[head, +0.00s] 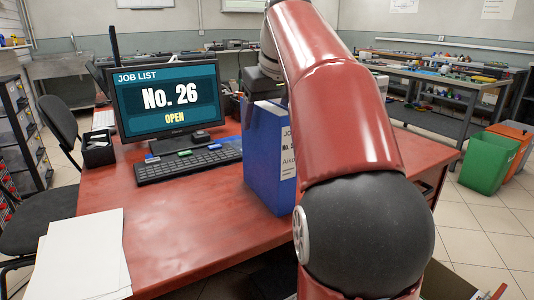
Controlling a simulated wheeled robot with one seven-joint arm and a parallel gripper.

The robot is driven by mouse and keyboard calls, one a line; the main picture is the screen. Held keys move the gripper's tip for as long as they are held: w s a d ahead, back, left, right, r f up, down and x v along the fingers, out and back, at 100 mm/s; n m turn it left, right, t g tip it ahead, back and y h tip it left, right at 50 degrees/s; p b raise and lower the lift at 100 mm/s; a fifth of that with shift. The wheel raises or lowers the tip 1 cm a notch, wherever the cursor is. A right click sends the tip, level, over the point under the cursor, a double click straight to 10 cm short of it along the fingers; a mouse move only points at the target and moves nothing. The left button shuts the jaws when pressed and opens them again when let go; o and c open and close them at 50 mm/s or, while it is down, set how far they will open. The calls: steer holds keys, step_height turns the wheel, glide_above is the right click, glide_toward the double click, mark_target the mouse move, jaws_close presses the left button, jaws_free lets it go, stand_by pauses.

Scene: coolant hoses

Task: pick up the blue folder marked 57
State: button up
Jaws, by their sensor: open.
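A blue folder (262,155) stands upright on the red desk, right of the keyboard. Its white label (288,150) shows on the right side, partly hidden by my arm.
On the red desk (185,235) are a monitor (167,98) reading "JOB LIST No. 26 OPEN", a keyboard (188,162), a black pen cup (98,150) and white papers (82,255). A dark chair (45,215) stands at left. Green (487,162) and orange bins stand on the floor at right.

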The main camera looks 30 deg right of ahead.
steer(key=shift+f, duration=0.2)
jaws_close()
stand_by(0.5)
